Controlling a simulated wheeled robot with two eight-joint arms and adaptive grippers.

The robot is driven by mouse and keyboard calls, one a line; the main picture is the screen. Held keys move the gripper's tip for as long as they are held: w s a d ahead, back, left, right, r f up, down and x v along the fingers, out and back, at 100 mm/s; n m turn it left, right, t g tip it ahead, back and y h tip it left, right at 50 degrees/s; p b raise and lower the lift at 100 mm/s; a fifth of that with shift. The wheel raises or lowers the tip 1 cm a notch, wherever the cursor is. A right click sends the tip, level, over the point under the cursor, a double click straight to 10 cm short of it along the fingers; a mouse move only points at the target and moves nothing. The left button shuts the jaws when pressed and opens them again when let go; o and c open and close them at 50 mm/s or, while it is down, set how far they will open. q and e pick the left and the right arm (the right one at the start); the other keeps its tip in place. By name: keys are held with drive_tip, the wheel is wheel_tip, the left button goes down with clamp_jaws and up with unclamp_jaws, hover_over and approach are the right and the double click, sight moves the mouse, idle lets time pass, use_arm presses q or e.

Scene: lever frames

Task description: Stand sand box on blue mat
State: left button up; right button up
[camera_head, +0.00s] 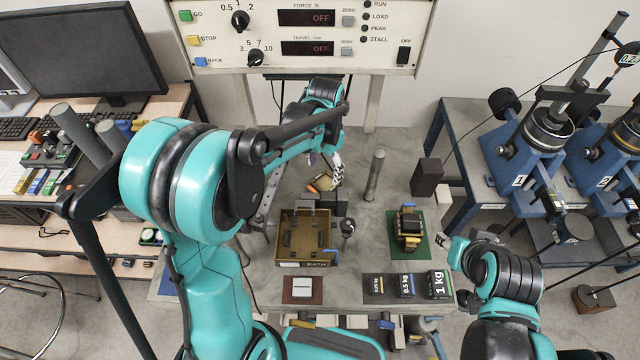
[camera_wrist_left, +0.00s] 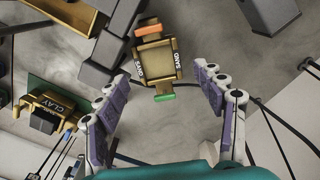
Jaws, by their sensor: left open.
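The sand box (camera_wrist_left: 157,62) is a small brown block labelled SAND, with an orange piece at one end and a green piece at the other. It lies on the grey bench between my left gripper's spread fingers (camera_wrist_left: 158,88); no contact shows. In the head view the sand box (camera_head: 322,184) is partly hidden by my left gripper (camera_head: 332,167), which is open. A blue patch (camera_head: 168,285) at the bench's front left, mostly behind my left arm, looks like the blue mat. My right gripper (camera_head: 452,248) is at the front right; its finger opening is unclear.
A bath tray (camera_head: 280,250) stands mid-bench. The clay box (camera_head: 408,228) stands on a green mat (camera_head: 396,250). A metal post (camera_head: 375,176) and dark block (camera_head: 426,177) rise behind. Weights (camera_head: 405,285) and a brown mat (camera_head: 290,298) line the front edge.

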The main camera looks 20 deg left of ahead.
sight(325, 184)
use_arm(q)
drive_tip(key=f, duration=0.2)
drive_tip(key=f+b, duration=0.1)
drive_tip(key=f, duration=0.4)
drive_tip(key=shift+d+b, duration=0.25)
drive_tip(key=shift+b, duration=0.1)
clamp_jaws()
drive_tip(key=shift+r, duration=0.1)
